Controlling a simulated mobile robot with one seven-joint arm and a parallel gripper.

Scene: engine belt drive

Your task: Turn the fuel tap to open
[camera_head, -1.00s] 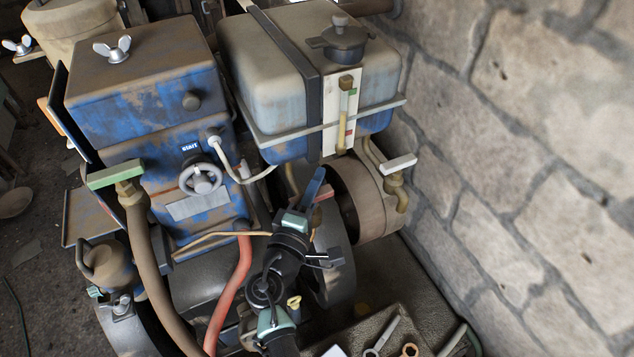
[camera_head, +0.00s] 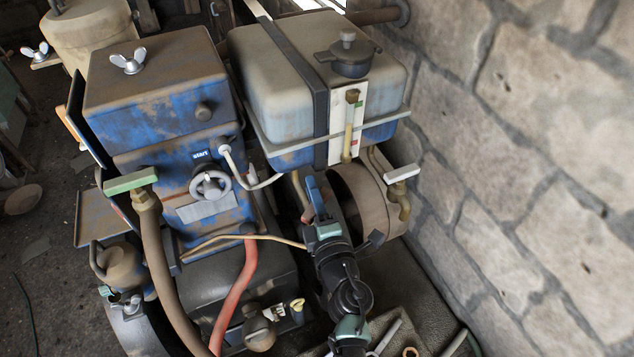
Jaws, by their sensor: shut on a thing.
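My gripper (camera_head: 313,192) is below the front of the fuel tank (camera_head: 290,88). Its fingers are shut on a small tap lever, which they mostly hide. A brownish pipe (camera_head: 299,188) runs down from the tank just left of the fingers. How far the lever is turned cannot be told. Another tap with a white lever (camera_head: 402,173) is under the tank's right end, clear of my gripper. A green-lever tap (camera_head: 130,182) tops a thick hose at the left.
The blue engine block (camera_head: 160,110) with a small handwheel (camera_head: 210,187) is on the left. A red hose (camera_head: 236,295) and a thin tan pipe (camera_head: 245,238) pass left of my arm. A pulley (camera_head: 368,200) lies close right of my gripper. A stone wall (camera_head: 530,180) bounds the right.

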